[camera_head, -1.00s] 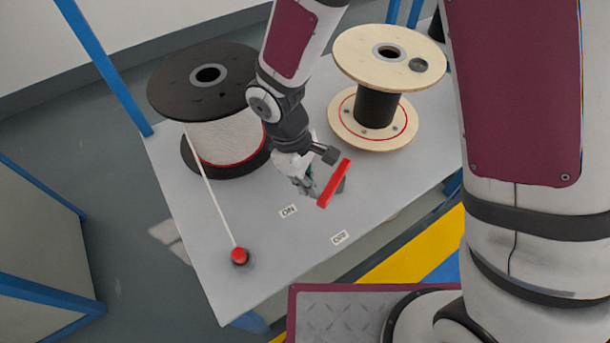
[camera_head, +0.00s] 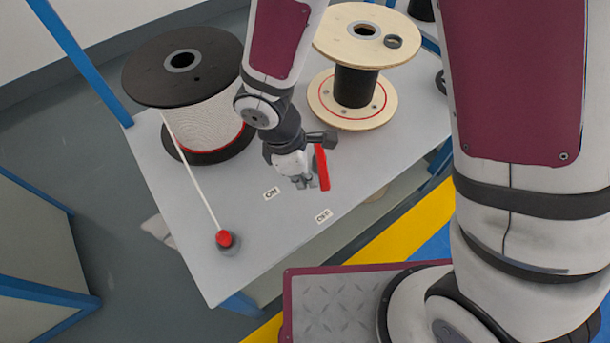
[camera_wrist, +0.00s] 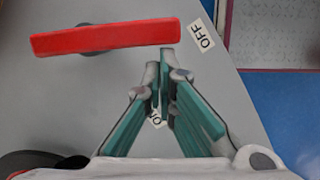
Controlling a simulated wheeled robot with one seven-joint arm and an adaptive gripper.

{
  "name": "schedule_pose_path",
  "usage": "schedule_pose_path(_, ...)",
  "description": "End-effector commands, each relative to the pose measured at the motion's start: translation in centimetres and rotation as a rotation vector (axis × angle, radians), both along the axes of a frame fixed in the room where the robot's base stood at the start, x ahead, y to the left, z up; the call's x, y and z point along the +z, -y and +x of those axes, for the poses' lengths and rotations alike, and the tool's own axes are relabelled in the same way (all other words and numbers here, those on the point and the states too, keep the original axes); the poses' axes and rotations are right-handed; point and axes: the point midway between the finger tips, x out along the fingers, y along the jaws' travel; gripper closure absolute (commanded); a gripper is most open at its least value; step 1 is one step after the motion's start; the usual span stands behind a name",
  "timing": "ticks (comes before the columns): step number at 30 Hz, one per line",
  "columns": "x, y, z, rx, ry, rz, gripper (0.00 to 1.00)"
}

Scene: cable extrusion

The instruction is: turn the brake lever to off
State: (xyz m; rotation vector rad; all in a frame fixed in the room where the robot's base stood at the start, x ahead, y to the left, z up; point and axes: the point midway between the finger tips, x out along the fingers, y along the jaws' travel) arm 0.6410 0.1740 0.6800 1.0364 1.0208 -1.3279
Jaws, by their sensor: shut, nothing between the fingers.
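The red brake lever (camera_head: 321,168) is mounted on the grey table top, and its near end points at the OFF label (camera_head: 323,215). The ON label (camera_head: 271,193) lies to the left. In the wrist view the lever (camera_wrist: 105,38) is a long red bar whose right end is close beside the OFF label (camera_wrist: 202,35). My gripper (camera_head: 305,183) is shut and empty, on the ON side of the lever. In the wrist view its fingertips (camera_wrist: 164,58) are at the lever's edge near that end; I cannot tell whether they touch. The fingers partly hide the ON label (camera_wrist: 157,119).
A black cable reel (camera_head: 182,66) with white cable stands at the table's left, its cable running to a red knob (camera_head: 224,239). A wooden reel (camera_head: 330,40) stands at the back right. The table top (camera_head: 215,285) is clear near its front corner.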

Motion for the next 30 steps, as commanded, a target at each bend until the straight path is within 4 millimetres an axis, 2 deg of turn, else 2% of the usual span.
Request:
schedule_pose_path(17,0.3,0.0,0.0,-0.001,0.000,0.000,1.00)
schedule_pose_path(23,1.6,-0.3,-0.1,-0.002,0.001,0.001,1.00)
schedule_pose_path(30,4.4,-0.7,-0.4,-0.004,0.001,0.001,1.00)
